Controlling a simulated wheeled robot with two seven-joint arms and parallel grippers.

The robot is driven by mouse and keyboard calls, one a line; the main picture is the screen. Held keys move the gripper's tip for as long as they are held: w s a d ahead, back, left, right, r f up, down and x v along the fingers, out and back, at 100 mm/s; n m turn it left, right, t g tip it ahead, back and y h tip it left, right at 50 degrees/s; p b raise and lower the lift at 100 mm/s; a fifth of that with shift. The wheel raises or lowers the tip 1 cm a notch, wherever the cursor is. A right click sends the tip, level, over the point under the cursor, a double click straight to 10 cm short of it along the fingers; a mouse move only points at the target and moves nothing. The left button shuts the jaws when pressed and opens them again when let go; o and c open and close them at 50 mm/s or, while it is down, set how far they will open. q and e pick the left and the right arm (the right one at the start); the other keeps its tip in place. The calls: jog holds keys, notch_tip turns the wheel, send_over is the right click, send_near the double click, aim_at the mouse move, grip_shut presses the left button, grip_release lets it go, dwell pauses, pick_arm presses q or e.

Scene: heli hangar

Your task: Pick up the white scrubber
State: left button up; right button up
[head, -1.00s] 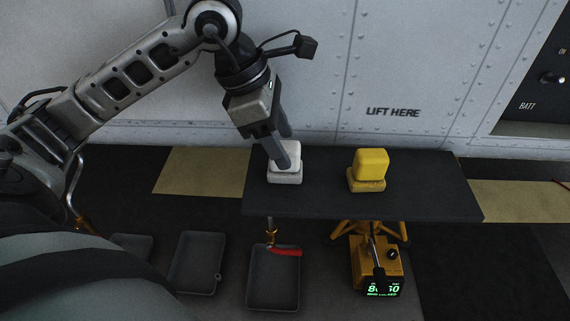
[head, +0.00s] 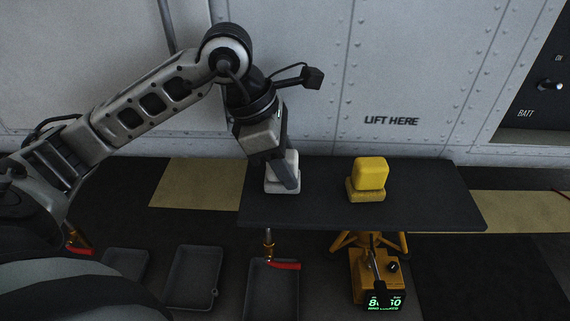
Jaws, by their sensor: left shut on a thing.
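The white scrubber (head: 274,184) is at the left end of the dark tabletop (head: 350,219) in the head view. It is a blocky white piece with a wider base. My left gripper (head: 288,176) points down and is shut on the scrubber. My right gripper is not in view.
A yellow scrubber (head: 369,176) stands to the right on the tabletop. Grey trays (head: 193,278) lie on the floor in front. A yellow device with a green display (head: 382,302) is below the table. A grey riveted wall (head: 420,80) rises behind.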

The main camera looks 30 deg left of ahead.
pick_arm(q)
notch_tip(320, 180, up, 3)
jog(key=shift+f+p, duration=0.1)
jog(key=shift+p, duration=0.25)
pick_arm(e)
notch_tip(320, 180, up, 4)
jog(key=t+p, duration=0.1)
pick_arm(q)
jog(key=s+d+r+b, duration=0.1)
jog(key=s+r+b, duration=0.1)
jog(key=s+r, duration=0.3)
jog(key=s+d+r+b, duration=0.2)
jog(key=s+r, duration=0.3)
jog(key=s, duration=0.3)
jog(key=shift+s+d+b, duration=0.25)
jog(key=shift+d+b, duration=0.05)
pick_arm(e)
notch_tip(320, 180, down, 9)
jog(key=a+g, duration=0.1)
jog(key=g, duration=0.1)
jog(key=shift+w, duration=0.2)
pick_arm(q)
jog(key=shift+o, duration=0.4)
